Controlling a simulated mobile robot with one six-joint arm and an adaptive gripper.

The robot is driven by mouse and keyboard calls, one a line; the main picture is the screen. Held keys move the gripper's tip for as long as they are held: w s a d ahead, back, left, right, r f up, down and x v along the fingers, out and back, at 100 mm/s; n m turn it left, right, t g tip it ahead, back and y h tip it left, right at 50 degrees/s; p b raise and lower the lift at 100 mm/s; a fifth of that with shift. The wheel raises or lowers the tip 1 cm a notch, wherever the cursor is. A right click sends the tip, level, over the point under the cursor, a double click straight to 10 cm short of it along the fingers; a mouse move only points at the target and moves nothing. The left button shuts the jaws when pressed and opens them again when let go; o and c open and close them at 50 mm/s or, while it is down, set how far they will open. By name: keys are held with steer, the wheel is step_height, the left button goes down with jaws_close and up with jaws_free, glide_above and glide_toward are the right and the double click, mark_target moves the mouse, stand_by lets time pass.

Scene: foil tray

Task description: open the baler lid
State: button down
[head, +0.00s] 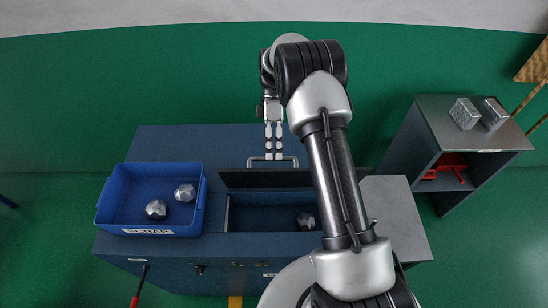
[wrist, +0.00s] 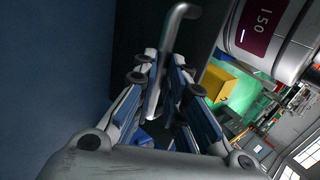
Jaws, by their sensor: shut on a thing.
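The baler (head: 160,260) is a dark blue cabinet, with its dark lid (head: 240,180) raised roughly upright at the back of the chamber opening (head: 265,216). A metal bar handle (head: 291,159) is on the lid. It also shows in the wrist view as a grey bent bar (wrist: 183,12) running down between the fingers. My gripper (head: 274,155) is behind the lid, fingers pointing at the handle and shut on it. In the wrist view my gripper (wrist: 162,85) has the bar between its pads. A foil ball (head: 306,220) lies in the open chamber, partly beside my arm.
A blue bin (head: 113,204) with two foil balls (head: 156,209) (head: 185,193) sits on the cabinet's left. A grey shelf unit (head: 425,117) at right bears two silver blocks (head: 464,113) (head: 493,114) and holds a red object (head: 444,168). My arm covers the cabinet's right-middle part.

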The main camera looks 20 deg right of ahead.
steer(key=shift+w+d+f+b, duration=0.2)
steer(key=shift+w+d+f, duration=0.1)
steer(key=shift+w+f, duration=0.4)
steer(key=shift+w+d+f+b, duration=0.2)
steer(key=shift+w+d+f, duration=0.05)
steer(key=shift+w+f, duration=0.4)
steer(key=c, duration=2)
jaws_free()
steer(key=shift+c, duration=0.2)
steer(key=shift+o, duration=1.3)
steer(key=shift+w, duration=0.35)
steer(key=shift+o, duration=0.9)
steer(key=shift+s+r, duration=0.2)
steer(key=shift+r, duration=0.05)
steer(key=shift+w, duration=0.2)
